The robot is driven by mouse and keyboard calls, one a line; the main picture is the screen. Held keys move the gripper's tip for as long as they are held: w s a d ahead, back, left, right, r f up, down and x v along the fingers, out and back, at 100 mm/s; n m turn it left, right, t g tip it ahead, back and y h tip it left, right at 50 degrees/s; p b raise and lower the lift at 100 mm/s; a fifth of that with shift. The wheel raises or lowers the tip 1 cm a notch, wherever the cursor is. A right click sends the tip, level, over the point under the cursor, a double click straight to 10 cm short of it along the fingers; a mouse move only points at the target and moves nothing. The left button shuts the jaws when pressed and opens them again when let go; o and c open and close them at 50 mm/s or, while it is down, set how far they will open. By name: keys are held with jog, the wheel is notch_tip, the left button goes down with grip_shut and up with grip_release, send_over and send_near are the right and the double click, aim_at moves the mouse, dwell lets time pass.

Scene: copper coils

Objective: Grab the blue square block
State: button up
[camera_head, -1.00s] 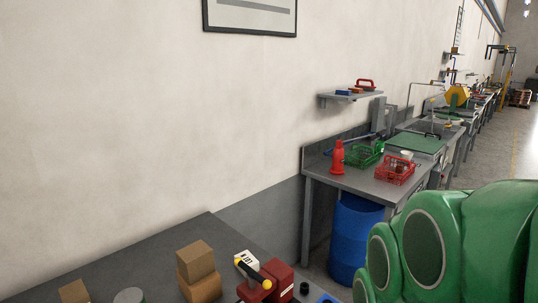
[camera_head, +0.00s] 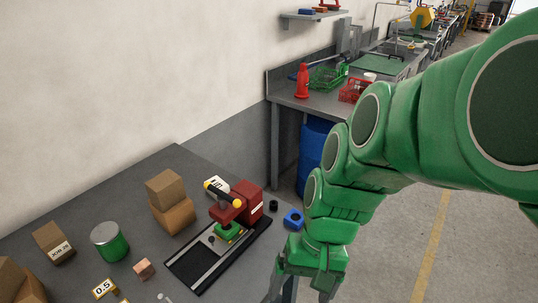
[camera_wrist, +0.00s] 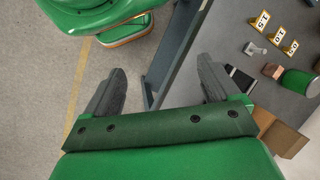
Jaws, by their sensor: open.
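The blue square block (camera_head: 293,218), with a dark round opening, sits near the right edge of the grey table in the head view. My gripper (camera_head: 300,288) is at the table's right edge, below the block in the picture and apart from it. In the wrist view my gripper (camera_wrist: 160,82) has its two dark fingers spread wide with nothing between them. The blue block does not show in the wrist view.
A red and black press-like device (camera_head: 226,228) stands on a black base left of the block. A small black cylinder (camera_head: 273,206) is beside the block. Cardboard boxes (camera_head: 170,203) and a green can (camera_head: 109,242) stand further left. Floor shows beyond the table's edge.

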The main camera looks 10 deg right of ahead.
jog(key=w+a+f+m+y, duration=0.3)
jog(key=w+a+m+y, duration=0.15)
jog(key=w, duration=0.45)
jog(key=m+t+y, duration=0.2)
jog(key=m+t, duration=1)
jog(key=m, duration=0.9)
send_near(291, 216)
jog(key=shift+w+a+f, duration=0.1)
jog(key=shift+w+a, duration=0.05)
jog(key=shift+w, duration=0.1)
jog(key=shift+x, duration=3.8)
jog(key=c, duration=1.2)
